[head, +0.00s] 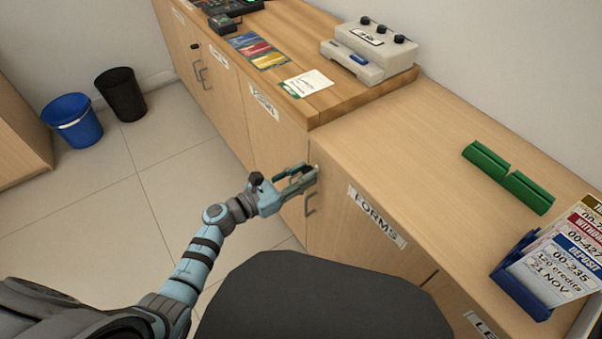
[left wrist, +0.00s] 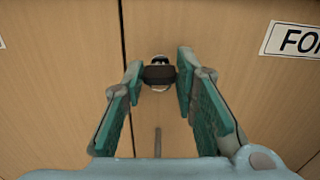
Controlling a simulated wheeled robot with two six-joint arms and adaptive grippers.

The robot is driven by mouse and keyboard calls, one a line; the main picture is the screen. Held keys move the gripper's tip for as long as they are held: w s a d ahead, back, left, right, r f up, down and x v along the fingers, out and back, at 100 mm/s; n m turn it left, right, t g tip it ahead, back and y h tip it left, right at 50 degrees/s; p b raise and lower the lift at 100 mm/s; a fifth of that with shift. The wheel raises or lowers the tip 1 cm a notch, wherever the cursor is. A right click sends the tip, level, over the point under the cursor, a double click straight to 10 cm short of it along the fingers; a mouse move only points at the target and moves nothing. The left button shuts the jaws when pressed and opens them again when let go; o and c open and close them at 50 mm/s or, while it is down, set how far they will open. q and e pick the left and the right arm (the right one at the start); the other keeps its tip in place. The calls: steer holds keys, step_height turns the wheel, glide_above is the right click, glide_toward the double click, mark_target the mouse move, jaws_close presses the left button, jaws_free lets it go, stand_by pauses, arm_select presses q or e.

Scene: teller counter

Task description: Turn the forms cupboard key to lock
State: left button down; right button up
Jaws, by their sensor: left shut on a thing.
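The forms cupboard door (head: 345,235) is pale wood with a white FORMS label (head: 377,216); part of that label also shows in the left wrist view (left wrist: 293,42). The key (left wrist: 158,74) has a dark bow lying crosswise in front of a silvery lock (left wrist: 159,60), just right of the door gap. My left gripper (head: 308,174) is at the upper left corner of this door. In the head view the gripper hides the key. My right gripper is not in view.
A bar handle (head: 310,204) sits just below my left gripper; it shows below the key in the left wrist view (left wrist: 158,142). The counter top (head: 440,160) above carries green holders (head: 508,178) and a slip rack (head: 520,290). A dark rounded shape (head: 320,300) fills the front.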

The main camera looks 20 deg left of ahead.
arm_select(q)
steer(key=n+p, duration=0.1)
steer(key=n, duration=0.3)
steer(key=shift+a+r, duration=0.1)
steer(key=n+p, duration=0.1)
steer(key=n, duration=0.3)
steer(key=shift+w+n, duration=0.1)
steer(key=shift+n, duration=0.3)
steer(key=n+p, duration=0.1)
steer(key=n, duration=0.2)
steer(key=shift+n, duration=0.3)
steer(key=shift+n+p, duration=0.5)
steer(key=shift+n, duration=0.7)
steer(key=shift+f+n, duration=0.2)
steer(key=shift+n, duration=1)
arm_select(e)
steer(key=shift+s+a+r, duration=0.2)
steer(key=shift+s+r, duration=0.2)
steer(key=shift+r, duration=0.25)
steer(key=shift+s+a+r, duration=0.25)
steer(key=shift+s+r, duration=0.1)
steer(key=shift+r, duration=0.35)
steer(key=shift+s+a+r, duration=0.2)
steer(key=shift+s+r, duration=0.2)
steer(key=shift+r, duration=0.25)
arm_select(q)
steer(key=shift+a+p, duration=0.1)
steer(key=shift+p, duration=0.2)
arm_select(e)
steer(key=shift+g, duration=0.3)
